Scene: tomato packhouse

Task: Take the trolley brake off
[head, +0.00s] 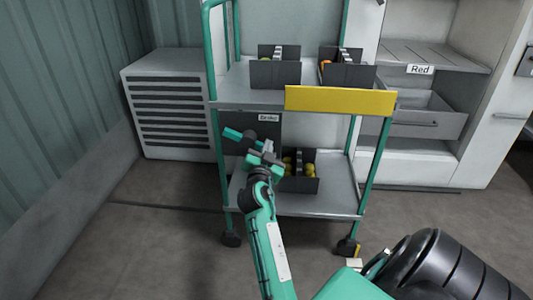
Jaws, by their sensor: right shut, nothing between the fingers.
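The trolley (245,97) has teal posts, grey shelves and a yellow front strip (340,101). A label reading "Brake" (268,117) sits on a dark panel (266,131) below its upper shelf. My right gripper (250,145) is in front of this panel, shut and empty. Teal and dark parts overlap there, so I cannot tell whether a brake lever is among them or whether the gripper touches it. My left gripper is not in view.
Dark crates (275,72) with produce stand on the upper shelf, and another (300,184) on the lower. Castors (346,247) rest on the floor. A slatted grey unit (168,104) stands left; a cabinet labelled "Red" (420,70) stands right. Floor at left is clear.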

